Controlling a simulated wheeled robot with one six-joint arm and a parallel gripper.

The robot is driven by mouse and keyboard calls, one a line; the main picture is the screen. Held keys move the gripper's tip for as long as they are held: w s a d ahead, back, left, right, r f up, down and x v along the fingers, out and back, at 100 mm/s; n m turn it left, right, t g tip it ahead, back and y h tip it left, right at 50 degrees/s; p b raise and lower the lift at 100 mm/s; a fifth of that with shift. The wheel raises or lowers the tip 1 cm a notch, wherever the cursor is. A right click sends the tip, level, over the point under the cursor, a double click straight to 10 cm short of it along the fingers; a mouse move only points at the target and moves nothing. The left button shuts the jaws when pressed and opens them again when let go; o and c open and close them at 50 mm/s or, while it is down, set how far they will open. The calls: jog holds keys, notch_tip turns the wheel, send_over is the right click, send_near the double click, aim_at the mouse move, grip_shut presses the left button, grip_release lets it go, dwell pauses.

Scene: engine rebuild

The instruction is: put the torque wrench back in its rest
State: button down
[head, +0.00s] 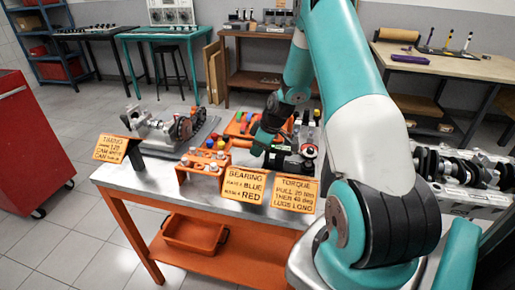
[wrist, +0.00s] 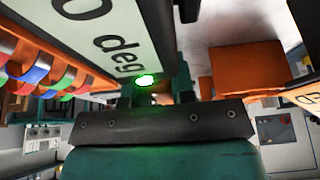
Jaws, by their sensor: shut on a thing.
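My gripper (head: 281,157) is low over the right half of the steel-topped workbench, behind the two orange signs. It is shut on a dark thing that I take to be the torque wrench, but my arm and gripper hide most of it. In the wrist view, the dark gripper body (wrist: 160,124) spans the lower middle, and a small green light glows just above it. I cannot make out the wrench's full shape or its rest, nor whether the wrench touches the rest.
The workbench (head: 150,176) carries a BEARING sign (head: 245,186), a TORQUE sign (head: 295,191), a TIMING sign (head: 112,149), an orange rack (head: 202,176) and a metal engine assembly (head: 170,128). A red cabinet (head: 30,140) stands left. An engine block (head: 462,170) is at right.

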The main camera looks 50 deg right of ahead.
jog(key=shift+f+b, duration=0.4)
jog(key=shift+f, duration=0.1)
jog(key=c, duration=1.2)
grip_release()
jog(key=shift+r, duration=0.25)
jog(key=shift+r+p, duration=1)
jog(key=shift+r, duration=0.3)
jog(key=o, duration=0.6)
jog(key=shift+c, duration=0.2)
